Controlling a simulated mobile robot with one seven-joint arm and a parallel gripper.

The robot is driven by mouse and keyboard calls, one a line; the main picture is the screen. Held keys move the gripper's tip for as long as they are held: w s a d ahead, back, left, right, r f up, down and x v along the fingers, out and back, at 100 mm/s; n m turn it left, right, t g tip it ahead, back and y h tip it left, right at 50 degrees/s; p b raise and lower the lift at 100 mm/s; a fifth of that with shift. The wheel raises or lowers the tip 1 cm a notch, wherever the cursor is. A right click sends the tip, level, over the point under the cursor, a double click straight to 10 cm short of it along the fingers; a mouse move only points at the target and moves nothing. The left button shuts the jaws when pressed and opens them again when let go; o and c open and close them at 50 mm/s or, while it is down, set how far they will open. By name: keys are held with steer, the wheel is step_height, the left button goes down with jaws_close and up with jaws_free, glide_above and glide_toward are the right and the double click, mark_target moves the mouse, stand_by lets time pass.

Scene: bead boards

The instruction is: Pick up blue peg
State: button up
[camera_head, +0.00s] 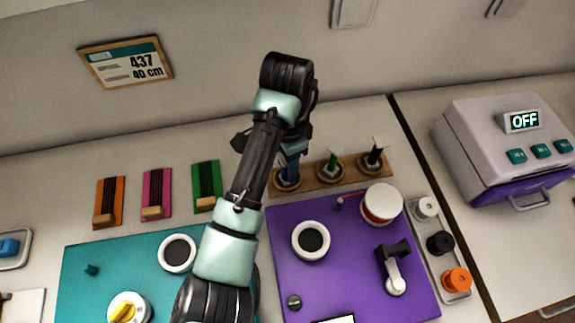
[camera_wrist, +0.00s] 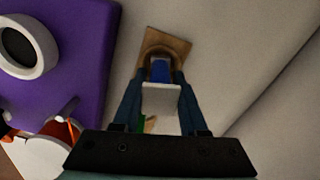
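The blue peg stands in the left socket of a wooden rack at the back of the counter. Its blue shaft (camera_head: 290,172) shows below my gripper (camera_head: 291,154) in the head view; the arm hides its top. In the wrist view, the blue shaft (camera_wrist: 160,71) and the pale square head (camera_wrist: 161,97) of the blue peg lie between the two dark fingers of my gripper (camera_wrist: 161,78). The fingers are apart, one on each side of the peg. The gripper looks open; contact with the shaft cannot be made out.
The wooden rack (camera_head: 312,179) also holds a green peg (camera_head: 333,160) and a black peg (camera_head: 375,155) to the right. A purple board (camera_head: 347,262) and a teal board (camera_head: 85,250) lie in front. A grey machine (camera_head: 490,150) stands at the right.

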jaws_close()
steer(key=shift+r, duration=0.1)
